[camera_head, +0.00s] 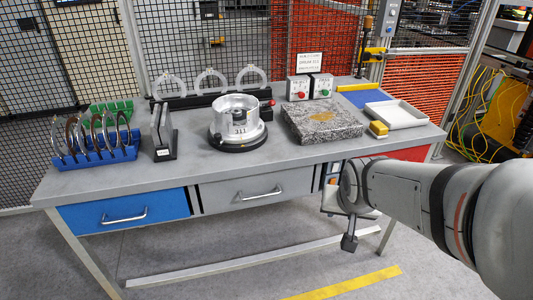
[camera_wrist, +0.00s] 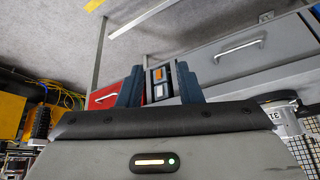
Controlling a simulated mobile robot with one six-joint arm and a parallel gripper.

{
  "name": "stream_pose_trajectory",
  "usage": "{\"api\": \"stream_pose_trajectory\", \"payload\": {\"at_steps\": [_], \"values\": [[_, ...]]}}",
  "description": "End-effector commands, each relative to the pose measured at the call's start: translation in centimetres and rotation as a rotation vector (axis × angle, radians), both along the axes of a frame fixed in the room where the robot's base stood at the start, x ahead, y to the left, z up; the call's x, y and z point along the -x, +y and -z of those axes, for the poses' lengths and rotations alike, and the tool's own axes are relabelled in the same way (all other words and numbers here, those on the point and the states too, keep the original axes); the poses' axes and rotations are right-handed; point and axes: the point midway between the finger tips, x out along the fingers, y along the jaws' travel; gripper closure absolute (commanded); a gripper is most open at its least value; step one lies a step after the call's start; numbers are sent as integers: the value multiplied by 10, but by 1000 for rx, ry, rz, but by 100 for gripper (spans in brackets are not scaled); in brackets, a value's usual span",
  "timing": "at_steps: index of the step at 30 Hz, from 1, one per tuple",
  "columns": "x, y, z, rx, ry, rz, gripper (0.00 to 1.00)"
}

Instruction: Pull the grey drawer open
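The grey drawer (camera_head: 225,192) is in the middle of the workbench front and looks closed. Its silver bar handle (camera_head: 259,194) runs across the front. In the wrist view the grey drawer (camera_wrist: 275,48) is at the right, with its handle (camera_wrist: 240,50) upper right of the fingers. My gripper (camera_wrist: 159,77) is open and empty, its two dark fingers apart. A small panel with an orange and a white part (camera_wrist: 158,82) shows between them, beyond the tips. In the head view my gripper is right of the grey drawer, its fingertips mostly hidden by my wrist.
A blue drawer (camera_head: 85,216) is at the left and a red drawer (camera_head: 410,154) at the right. The grey bench top (camera_head: 200,177) carries a metal housing (camera_head: 240,118), a granite slab (camera_head: 320,122) and a blue rack (camera_head: 95,157). The floor before the grey drawer is clear.

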Motion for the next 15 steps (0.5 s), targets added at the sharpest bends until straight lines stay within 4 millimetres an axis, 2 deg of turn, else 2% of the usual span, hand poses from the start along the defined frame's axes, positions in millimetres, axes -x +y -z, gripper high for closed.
{"api": "stream_pose_trajectory", "payload": {"at_steps": [1,6,9,12,15], "values": [[-27,1,26,-20,-60,30,68],[-107,16,68,-163,-300,102,68],[-144,32,93,-290,-421,123,68],[-174,53,118,-454,-520,128,68],[-195,77,144,-648,-590,122,68]]}}
